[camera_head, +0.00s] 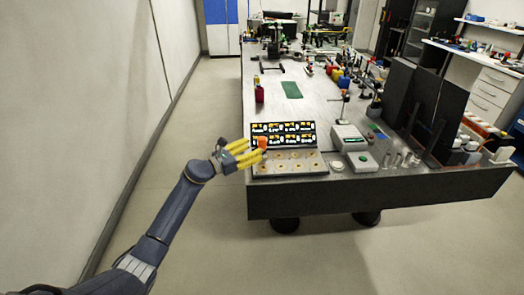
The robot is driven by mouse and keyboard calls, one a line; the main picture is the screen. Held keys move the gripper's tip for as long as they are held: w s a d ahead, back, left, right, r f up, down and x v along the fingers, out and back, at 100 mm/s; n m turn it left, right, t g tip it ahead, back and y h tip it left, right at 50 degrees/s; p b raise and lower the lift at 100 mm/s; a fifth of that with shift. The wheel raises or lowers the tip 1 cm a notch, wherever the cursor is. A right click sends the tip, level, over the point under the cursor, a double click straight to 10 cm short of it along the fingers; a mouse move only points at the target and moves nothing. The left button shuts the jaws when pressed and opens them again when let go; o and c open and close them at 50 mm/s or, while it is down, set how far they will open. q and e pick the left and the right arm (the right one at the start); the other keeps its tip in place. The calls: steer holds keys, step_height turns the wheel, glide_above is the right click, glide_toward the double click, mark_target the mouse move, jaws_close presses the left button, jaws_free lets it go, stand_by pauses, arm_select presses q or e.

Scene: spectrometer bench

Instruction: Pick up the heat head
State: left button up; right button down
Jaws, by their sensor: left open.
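My left gripper (258,152) comes in from the left with its yellow fingers spread open, at the left end of a light panel (290,167) with several round knobs or sockets. A small orange-red piece (262,142) sits right by the fingertips, in front of a dark display (294,132). It may be the heat head, but it is too small to be sure. I cannot tell whether the fingers touch it or are around it. My right gripper is not in view.
The panel stands at the front left corner of a long grey bench (310,110). To its right are a white balance-like device (348,138) and a smaller device (362,161). Dark panels (437,105) stand at right.

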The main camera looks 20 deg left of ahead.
mark_target(259, 145)
arm_select(q)
steer(key=shift+x, duration=2.55)
steer(key=shift+a, duration=0.15)
steer(key=shift+r, duration=0.1)
jaws_close()
